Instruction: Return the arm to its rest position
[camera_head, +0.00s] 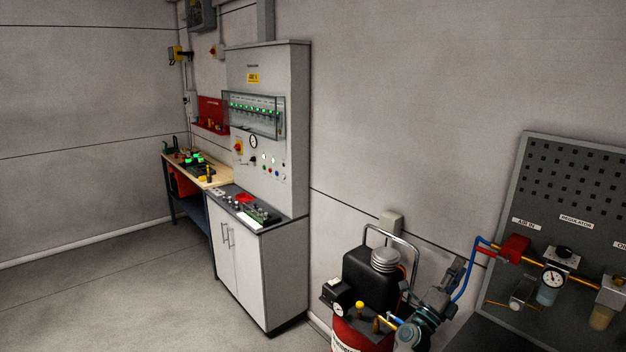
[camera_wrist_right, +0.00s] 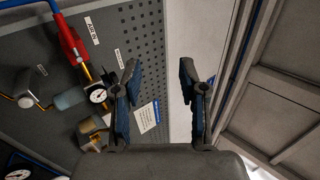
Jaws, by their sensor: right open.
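My right gripper (camera_head: 457,268) is at the lower right of the head view, between the compressor and the grey pegboard panel. In the right wrist view my right gripper (camera_wrist_right: 160,80) has its two dark fingers spread wide, with nothing between them. Beyond the gap the wrist view shows the panel's edge and a pale wall. The fingers appear apart from the panel. My left gripper does not show in either view.
The black and red compressor (camera_head: 372,277) stands close to the right arm. The pegboard panel (camera_head: 570,180) carries a red valve (camera_head: 515,248), a gauge (camera_head: 553,278) and a blue hose (camera_head: 463,285). A control cabinet (camera_head: 262,150) and workbench (camera_head: 215,181) stand further left. The left floor is clear.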

